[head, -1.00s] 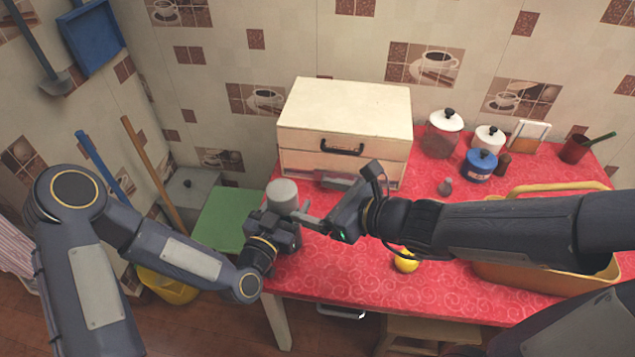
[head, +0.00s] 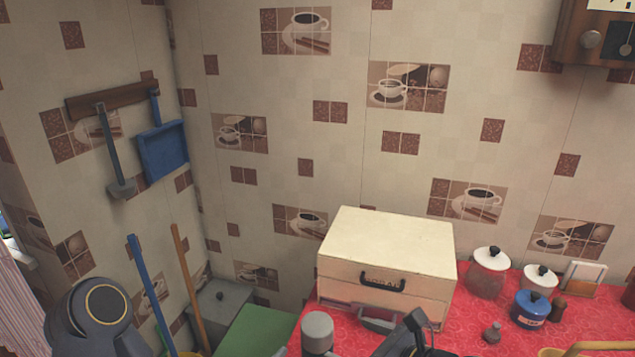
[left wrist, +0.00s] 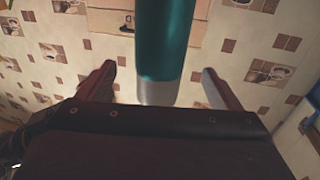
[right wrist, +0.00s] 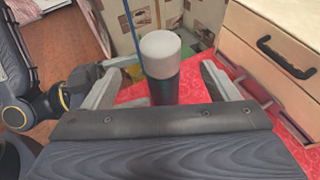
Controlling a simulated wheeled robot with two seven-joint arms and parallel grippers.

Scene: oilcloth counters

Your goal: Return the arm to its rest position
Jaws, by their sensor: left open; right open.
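A cylindrical flask with a pale grey top (head: 317,333) stands at the bottom edge of the head view, its lower part cut off. The left wrist view shows a teal body with a grey end (left wrist: 165,45). My left gripper (left wrist: 158,72) is open, a finger either side of it. In the right wrist view the flask (right wrist: 161,58) stands upright, its body dark. My right gripper (right wrist: 156,72) is open around it, with gaps to both fingers. In the head view only a dark upper piece of the right gripper shows; the left gripper is out of that frame.
A cream wooden box (head: 388,245) with a black handle stands on the red oilcloth counter (head: 465,315). A green surface (head: 255,332) lies to the left.

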